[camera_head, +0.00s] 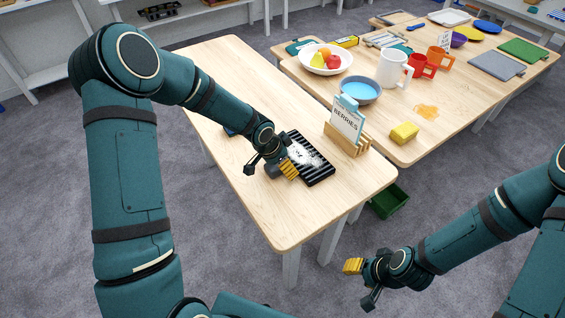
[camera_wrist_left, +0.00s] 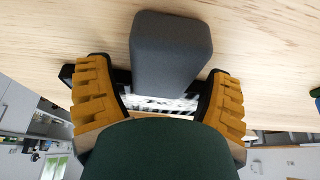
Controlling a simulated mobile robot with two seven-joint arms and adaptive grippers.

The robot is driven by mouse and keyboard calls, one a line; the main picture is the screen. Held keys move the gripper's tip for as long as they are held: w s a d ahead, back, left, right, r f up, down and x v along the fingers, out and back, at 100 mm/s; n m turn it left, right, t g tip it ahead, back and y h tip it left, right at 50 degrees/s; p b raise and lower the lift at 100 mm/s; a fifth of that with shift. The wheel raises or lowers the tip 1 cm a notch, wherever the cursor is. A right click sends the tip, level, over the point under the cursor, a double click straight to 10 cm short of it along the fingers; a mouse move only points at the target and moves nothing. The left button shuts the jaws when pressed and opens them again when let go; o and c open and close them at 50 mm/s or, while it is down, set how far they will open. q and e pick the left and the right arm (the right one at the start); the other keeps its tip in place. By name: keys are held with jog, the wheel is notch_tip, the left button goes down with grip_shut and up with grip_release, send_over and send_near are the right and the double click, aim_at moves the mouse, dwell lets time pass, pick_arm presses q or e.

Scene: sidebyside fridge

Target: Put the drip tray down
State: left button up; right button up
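The drip tray is a black slatted tray (camera_head: 316,172) with white patches on top. It lies at table level on the near wooden table; I cannot tell whether its whole underside touches. My left gripper (camera_head: 272,171) is at the tray's left end, low over the table. In the left wrist view its yellow-padded fingers (camera_wrist_left: 165,105) stand wide apart. A dark grey block (camera_wrist_left: 170,45) shows between them, with narrow gaps visible at its sides. Part of the tray shows behind it. My right gripper (camera_head: 362,284) is open and empty, in front of the table over the floor.
A wooden holder (camera_head: 347,143) with a "BERRIES" card stands right behind the tray. A yellow sponge (camera_head: 404,132), blue bowl (camera_head: 359,90), fruit bowl (camera_head: 325,61) and mugs occupy the farther table. A green bin (camera_head: 389,200) sits below.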

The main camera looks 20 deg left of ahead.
pick_arm(q)
jog(key=shift+r, duration=0.15)
jog(key=p+v, duration=0.3)
jog(key=v, duration=0.9)
jog(key=shift+p, duration=0.3)
pick_arm(e)
jog(key=r, duration=0.3)
jog(key=shift+s+r, duration=0.2)
jog(key=shift+r, duration=0.15)
